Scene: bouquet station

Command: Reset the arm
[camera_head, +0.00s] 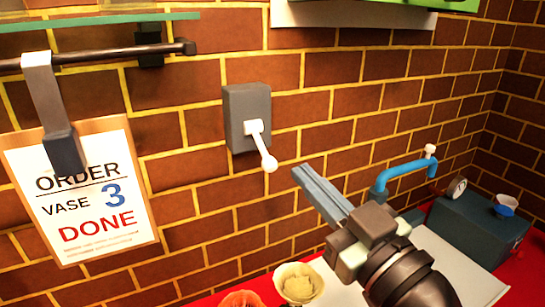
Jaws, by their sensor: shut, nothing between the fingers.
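My gripper (304,178) reaches up from the lower right in the head view. Its two long grey fingers lie together, shut, with nothing between them. The fingertips point up and left toward the brick wall, below and right of a grey wall box (241,108) with a white lever (266,155). The lever slants down to the right, ending in a round knob. In the picture, a gap shows between the fingertips and the knob.
An order sign (82,190) reading "VASE 3 DONE" hangs by a clip from a dark rail (100,53) at left. A blue-grey box (481,225) with a gauge and a light-blue pipe (402,170) are at right.

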